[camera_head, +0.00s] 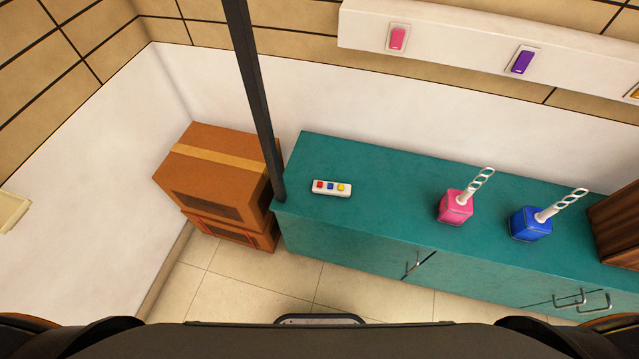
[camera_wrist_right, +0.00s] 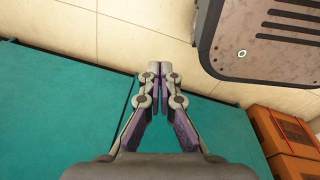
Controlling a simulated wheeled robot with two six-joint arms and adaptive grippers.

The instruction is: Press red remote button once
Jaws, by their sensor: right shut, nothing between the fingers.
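A small white remote (camera_head: 331,194) lies on the teal cabinet top (camera_head: 385,190), near its left end, in the head view. My right gripper (camera_wrist_right: 160,72) shows only in the right wrist view. Its fingertips are together with nothing between them, above the cabinet's edge (camera_wrist_right: 60,85). The remote is not in the right wrist view. My left gripper is in neither view.
A pink pot (camera_head: 455,206) and a blue pot (camera_head: 528,224), each with a white loop-shaped piece, stand right of the remote. Stacked brown boxes (camera_head: 215,165) stand left of the cabinet. A dark post (camera_head: 252,90) crosses the view near its left corner. Pink (camera_head: 397,39) and purple (camera_head: 522,62) switches are on the wall.

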